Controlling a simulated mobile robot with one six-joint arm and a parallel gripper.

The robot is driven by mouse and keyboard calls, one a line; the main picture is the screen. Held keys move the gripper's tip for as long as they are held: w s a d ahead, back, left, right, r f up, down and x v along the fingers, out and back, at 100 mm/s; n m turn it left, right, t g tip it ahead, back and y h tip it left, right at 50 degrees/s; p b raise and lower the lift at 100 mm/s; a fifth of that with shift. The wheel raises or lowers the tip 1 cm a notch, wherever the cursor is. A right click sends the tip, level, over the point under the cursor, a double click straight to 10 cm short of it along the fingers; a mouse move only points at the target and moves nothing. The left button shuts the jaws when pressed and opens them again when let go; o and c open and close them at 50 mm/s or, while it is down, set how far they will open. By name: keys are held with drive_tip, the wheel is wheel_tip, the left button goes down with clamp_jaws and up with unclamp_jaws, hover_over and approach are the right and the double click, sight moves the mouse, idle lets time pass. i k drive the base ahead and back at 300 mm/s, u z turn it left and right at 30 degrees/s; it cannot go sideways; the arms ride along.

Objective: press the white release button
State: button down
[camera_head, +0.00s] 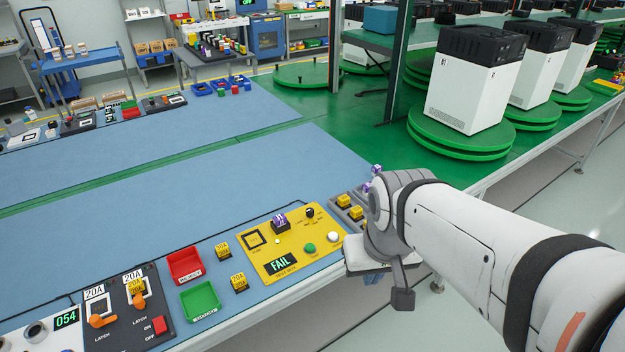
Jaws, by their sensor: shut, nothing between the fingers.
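The white release button (333,237) sits near the front right corner of the yellow test panel (262,238). A green button (310,248) is just left of it. A purple part (279,220) sits in a black socket at the panel's back. My gripper (373,279) is shut and empty, to the right of the white button and apart from it, by the table's front edge. My wrist hides part of the gripper, and the fingertips are hard to make out.
Left of the panel are a red bin (185,265), a green bin (201,302) and loose yellow 20A parts (239,282). A grey tray (345,207) with yellow parts stands right behind the panel, close to my arm. The blue mat (150,235) behind is clear.

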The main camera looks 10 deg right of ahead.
sight(333, 236)
drive_tip(key=z, duration=0.05)
drive_tip(key=k, duration=0.8)
drive_tip(key=u, duration=0.7)
drive_tip(key=i, duration=1)
drive_tip(key=u, duration=0.05)
